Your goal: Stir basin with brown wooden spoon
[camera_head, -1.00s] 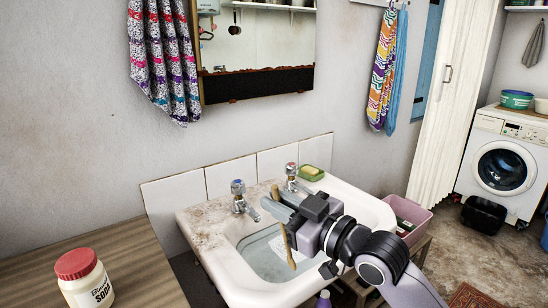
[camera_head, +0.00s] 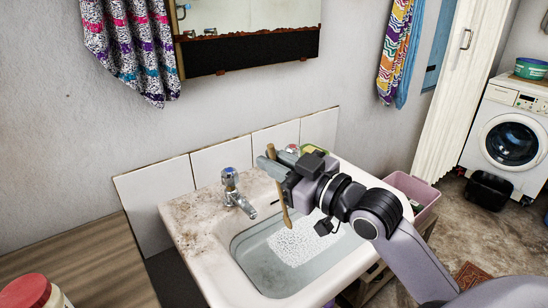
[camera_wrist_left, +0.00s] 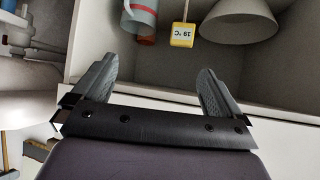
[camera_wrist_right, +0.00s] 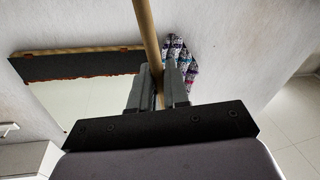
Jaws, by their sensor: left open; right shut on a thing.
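The brown wooden spoon (camera_head: 284,205) is a thin stick, slightly tilted, over the back part of the white basin (camera_head: 194,240). My right gripper (camera_head: 272,166) is shut on it above the basin's back rim; in the right wrist view the spoon (camera_wrist_right: 148,35) runs up between the fingers (camera_wrist_right: 157,88). The basin holds clear water (camera_head: 265,270) with a white speckled patch (camera_head: 300,243). The spoon's lower end is beside that patch; I cannot tell whether it touches the water. My left gripper (camera_wrist_left: 157,75) is open and empty, only in the left wrist view.
A chrome tap (camera_head: 232,190) stands on the basin's left back rim, with another near my right gripper. A wooden counter (camera_head: 90,260) with a red-lidded jar (camera_head: 25,290) is at left. A pink tub (camera_head: 415,190) stands right. The left wrist faces shelving with a yellow thermometer (camera_wrist_left: 183,35).

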